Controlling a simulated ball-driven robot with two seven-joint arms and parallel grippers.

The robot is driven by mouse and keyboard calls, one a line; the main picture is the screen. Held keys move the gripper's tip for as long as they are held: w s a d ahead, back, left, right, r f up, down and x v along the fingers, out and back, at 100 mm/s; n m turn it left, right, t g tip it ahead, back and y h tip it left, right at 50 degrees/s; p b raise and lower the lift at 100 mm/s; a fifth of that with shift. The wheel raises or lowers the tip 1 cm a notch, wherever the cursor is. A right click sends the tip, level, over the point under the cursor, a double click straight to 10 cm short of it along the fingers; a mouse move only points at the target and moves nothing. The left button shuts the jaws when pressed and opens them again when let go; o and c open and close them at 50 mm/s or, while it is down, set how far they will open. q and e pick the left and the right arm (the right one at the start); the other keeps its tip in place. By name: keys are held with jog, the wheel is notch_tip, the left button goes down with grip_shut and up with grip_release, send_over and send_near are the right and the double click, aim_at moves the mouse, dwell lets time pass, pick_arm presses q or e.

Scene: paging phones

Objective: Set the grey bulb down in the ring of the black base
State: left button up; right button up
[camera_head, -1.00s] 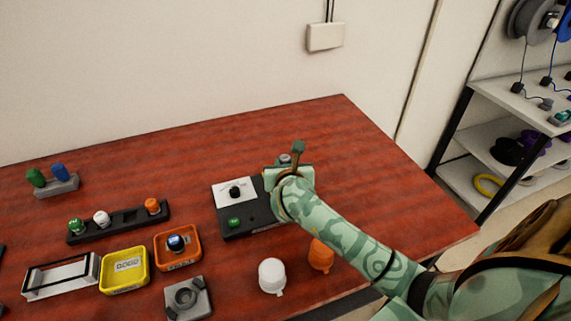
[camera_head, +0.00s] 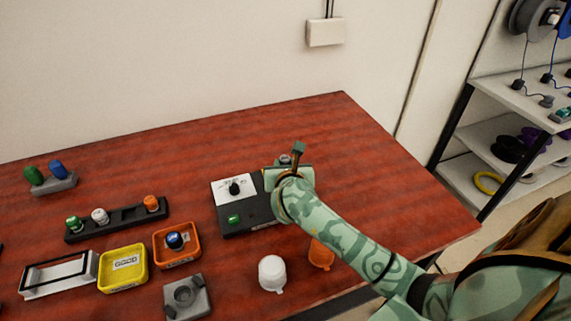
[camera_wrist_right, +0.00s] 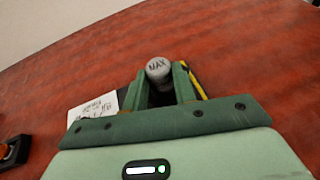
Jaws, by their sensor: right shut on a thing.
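The grey bulb (camera_wrist_right: 158,67), with MAX written on its top, sits between the fingers of my right gripper (camera_wrist_right: 160,84), which is shut on it. In the head view a small grey part of the bulb (camera_head: 284,160) shows just beyond the right gripper (camera_head: 287,174). The black base (camera_head: 256,214) lies on the table under and left of that gripper; it bears a white card, a black knob and a green button. Its ring is hidden behind the gripper, so I cannot tell whether the bulb touches it. My left gripper is out of view.
A white dome (camera_head: 271,273) and an orange dome (camera_head: 321,254) stand in front of the base. An orange tray (camera_head: 196,251), a yellow tray (camera_head: 105,286), a black rack (camera_head: 128,222) and a grey block (camera_head: 200,304) stand to the left. The table behind the base is clear.

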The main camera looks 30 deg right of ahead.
jog(key=shift+f, duration=0.2)
dwell(0.4)
jog(key=o, duration=1.4)
jog(key=shift+c, duration=0.2)
notch_tip(320, 180, up, 6)
jog(key=p, duration=0.5)
jog(key=shift+f, duration=0.1)
